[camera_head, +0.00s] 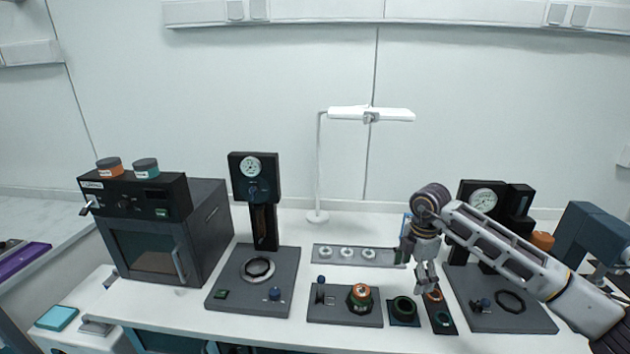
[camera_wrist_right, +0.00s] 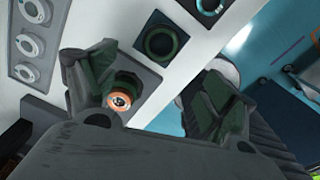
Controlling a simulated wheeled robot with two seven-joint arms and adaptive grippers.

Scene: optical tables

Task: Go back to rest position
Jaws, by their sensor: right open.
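My right gripper (camera_head: 427,278) is open above the front right part of the white table. In the right wrist view, its two dark fingers (camera_wrist_right: 160,95) stand apart with nothing between them. Below it, a small dark plate (camera_head: 441,317) carries an orange-topped piece (camera_head: 433,296). An orange ring piece (camera_wrist_right: 120,100) shows beside the left finger in the right wrist view, partly covered by that finger. My left gripper is out of view.
A dark oven (camera_head: 145,250) stands at the left. Gauge stands are at the centre left (camera_head: 253,200) and behind my right arm (camera_head: 483,197). A grey strip with several rings (camera_head: 347,255), a fixture plate (camera_head: 344,317) and a lamp (camera_head: 370,114) stand between them.

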